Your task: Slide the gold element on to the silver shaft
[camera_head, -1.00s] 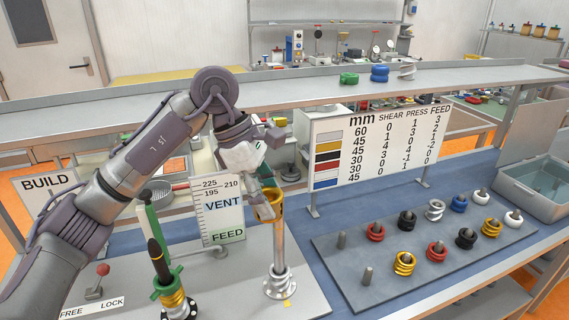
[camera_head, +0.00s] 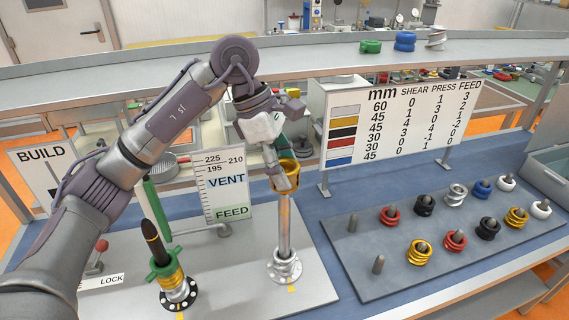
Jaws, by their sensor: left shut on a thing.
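The gold element (camera_head: 288,170) is a short golden ring held at the top of the silver shaft (camera_head: 285,225). The shaft stands upright on a round flanged base on the grey plate. My left gripper (camera_head: 284,180) is shut on the gold element from above and behind. The element is over or around the shaft's top; the fingers hide exactly how far it sits on. My right gripper is not in view.
A second, dark-tipped shaft (camera_head: 155,240) with green and gold elements stands to the left. A VENT/FEED gauge board (camera_head: 228,195) stands behind. A peg board (camera_head: 345,235) with several coloured elements lies right, below a table sign (camera_head: 390,128).

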